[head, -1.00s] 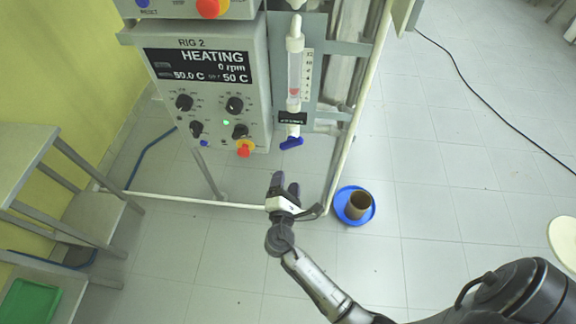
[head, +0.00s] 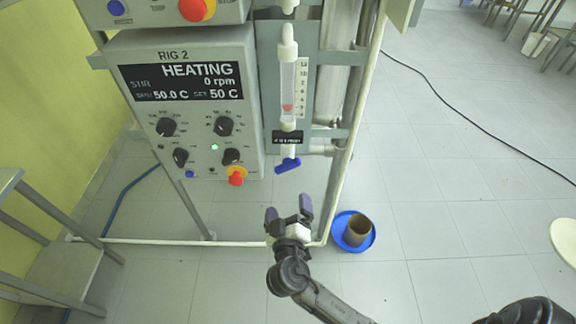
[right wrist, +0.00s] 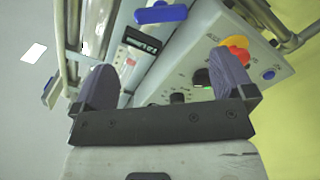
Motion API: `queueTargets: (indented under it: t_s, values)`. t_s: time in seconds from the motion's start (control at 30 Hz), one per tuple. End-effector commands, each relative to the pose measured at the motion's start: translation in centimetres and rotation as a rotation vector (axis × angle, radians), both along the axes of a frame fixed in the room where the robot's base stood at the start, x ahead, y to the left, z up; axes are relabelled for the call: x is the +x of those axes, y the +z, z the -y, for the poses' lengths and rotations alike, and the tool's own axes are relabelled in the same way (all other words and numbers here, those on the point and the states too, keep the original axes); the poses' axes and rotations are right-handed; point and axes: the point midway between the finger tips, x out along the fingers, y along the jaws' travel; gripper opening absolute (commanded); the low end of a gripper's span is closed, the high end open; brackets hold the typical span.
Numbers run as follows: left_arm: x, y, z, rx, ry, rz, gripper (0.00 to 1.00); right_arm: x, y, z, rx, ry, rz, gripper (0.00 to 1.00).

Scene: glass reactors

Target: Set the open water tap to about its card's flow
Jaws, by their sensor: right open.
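The water tap has a blue lever handle (head: 287,165) below a clear flow tube (head: 287,83) with a red float low in it. A printed scale (head: 303,88) stands to the tube's right. A small black card (head: 288,138) sits between tube and handle; its text is too small to read surely. The handle lies slightly slanted. My right gripper (head: 288,211) is open and empty, below the handle and apart from it. In the right wrist view the handle (right wrist: 160,14) shows beyond the open fingers (right wrist: 168,88). My left gripper is not in view.
The RIG 2 control box (head: 190,100) with knobs and a red-yellow button (head: 236,176) stands left of the tap. A frame post (head: 350,140) rises to the right. A brown cup (head: 357,230) stands in a blue dish (head: 341,222) on the floor. Open floor lies right.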

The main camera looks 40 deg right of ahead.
Motion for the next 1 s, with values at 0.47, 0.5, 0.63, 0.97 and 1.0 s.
queueTargets:
  t_s: [0.47, 0.5, 0.63, 0.97, 1.0]
  values:
    - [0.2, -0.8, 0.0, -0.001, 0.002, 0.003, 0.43, 3.7, -0.1, 3.2, 0.059, -0.003, 0.056, 1.00]
    - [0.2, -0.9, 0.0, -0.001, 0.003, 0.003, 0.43, 4.3, 0.0, 3.8, 0.057, -0.003, 0.057, 1.00]
    - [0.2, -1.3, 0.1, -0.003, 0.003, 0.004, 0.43, 6.2, -0.1, 5.3, 0.057, -0.003, 0.055, 1.00]
    - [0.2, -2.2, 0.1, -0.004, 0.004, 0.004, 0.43, 9.5, -0.1, 8.2, 0.060, -0.001, 0.053, 1.00]
    - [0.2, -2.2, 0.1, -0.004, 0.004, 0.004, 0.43, 9.8, -0.1, 8.4, 0.060, -0.001, 0.053, 1.00]
